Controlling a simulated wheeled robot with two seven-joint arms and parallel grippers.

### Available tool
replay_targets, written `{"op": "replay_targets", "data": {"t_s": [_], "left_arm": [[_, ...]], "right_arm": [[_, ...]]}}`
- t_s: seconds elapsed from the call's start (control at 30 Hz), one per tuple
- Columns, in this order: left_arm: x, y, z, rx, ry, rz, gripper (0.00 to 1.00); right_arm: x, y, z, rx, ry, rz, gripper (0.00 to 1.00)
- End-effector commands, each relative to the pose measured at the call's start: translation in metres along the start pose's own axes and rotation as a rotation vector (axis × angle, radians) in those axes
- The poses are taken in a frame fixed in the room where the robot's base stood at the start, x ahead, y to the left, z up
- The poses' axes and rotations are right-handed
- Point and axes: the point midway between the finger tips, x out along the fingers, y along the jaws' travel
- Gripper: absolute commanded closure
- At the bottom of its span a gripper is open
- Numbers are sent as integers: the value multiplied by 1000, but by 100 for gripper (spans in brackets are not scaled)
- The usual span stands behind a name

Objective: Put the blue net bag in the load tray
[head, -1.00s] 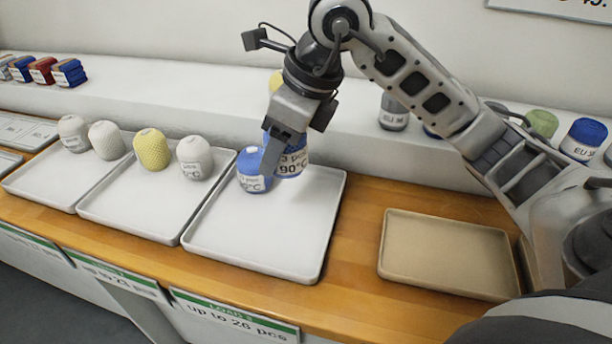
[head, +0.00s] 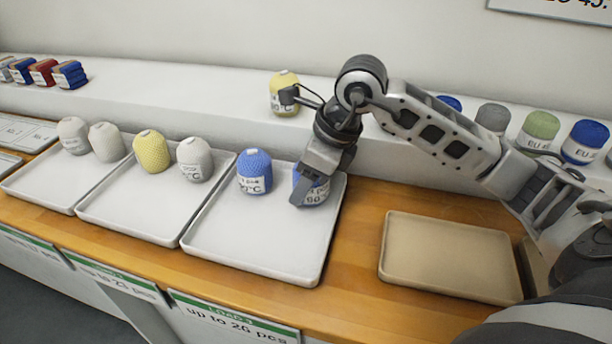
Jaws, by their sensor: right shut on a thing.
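A blue net bag (head: 316,193) with a white label is in my right gripper (head: 306,190), at the back right corner of the right-hand white load tray (head: 258,243). The gripper is shut on it from above and partly hides it. The bag is low over the tray or on its floor; I cannot tell whether it touches. Another blue net bag (head: 254,171) stands in the same tray, just left of the held one, with a gap between them. My left gripper does not show.
The middle tray holds a yellow bag (head: 152,151) and a white bag (head: 195,160). An empty beige tray (head: 449,254) lies to the right on the wooden counter. On the shelf behind stand a yellow bag (head: 284,92), a green bag (head: 538,133) and others. The load tray's front is clear.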

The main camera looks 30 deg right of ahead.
Motion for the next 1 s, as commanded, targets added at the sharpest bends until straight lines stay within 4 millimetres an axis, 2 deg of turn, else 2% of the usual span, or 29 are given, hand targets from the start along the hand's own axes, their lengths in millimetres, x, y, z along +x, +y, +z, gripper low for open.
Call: {"op": "replay_targets", "data": {"t_s": [0.07,0.1,0.17,0.43,0.57,0.67,1.0], "left_arm": [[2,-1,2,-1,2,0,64],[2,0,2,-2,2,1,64],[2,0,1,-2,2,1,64],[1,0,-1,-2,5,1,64],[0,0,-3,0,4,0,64],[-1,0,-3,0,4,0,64],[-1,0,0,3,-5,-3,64]], "right_arm": [[3,0,-1,0,0,0,69],[3,0,-1,0,0,0,40],[2,0,-1,0,1,1,24],[2,0,-1,0,1,1,24],[-5,0,0,0,0,-1,24],[-20,-1,1,-1,-1,-3,24],[-93,-1,1,-1,-2,-4,24]]}}
